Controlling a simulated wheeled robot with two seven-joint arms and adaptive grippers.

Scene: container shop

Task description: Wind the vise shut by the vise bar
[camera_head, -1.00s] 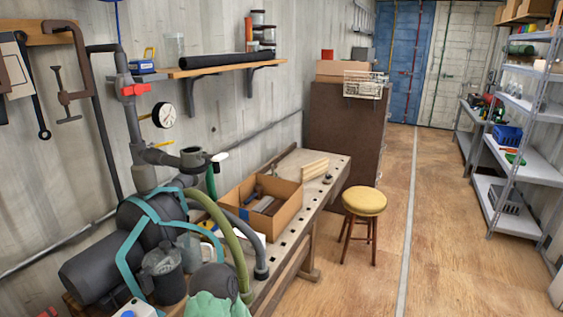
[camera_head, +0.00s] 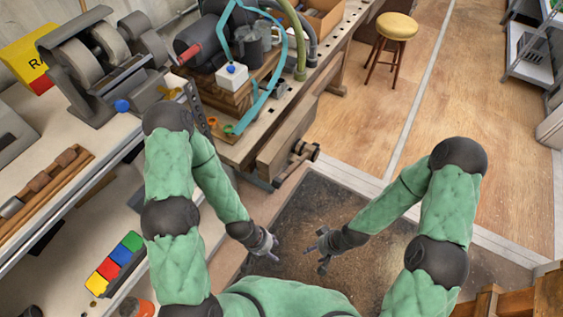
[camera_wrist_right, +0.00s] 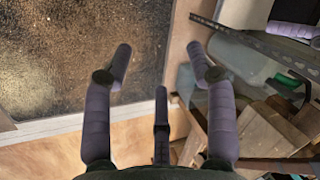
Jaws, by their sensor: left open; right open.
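The wooden vise (camera_head: 277,146) is at the near end of the workbench, in the head view. Its dark screw end and bar (camera_head: 303,152) stick out on the right side; the bar's exact angle is too small to tell. My left gripper (camera_head: 274,247) is open and empty, below the vise in the picture and apart from it. My right gripper (camera_head: 320,248) is open and empty, to the right of the left one. In the right wrist view its spread fingers (camera_wrist_right: 160,75) hold nothing, and the vise is not seen.
A workbench (camera_head: 330,45) runs away at the top, with a pump and hoses on it. A stool (camera_head: 397,27) stands beyond. A shelf bench with a grinder (camera_head: 95,65) is on the left. A dark mat (camera_head: 350,215) covers clear floor. Lumber (camera_wrist_right: 265,130) lies at right.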

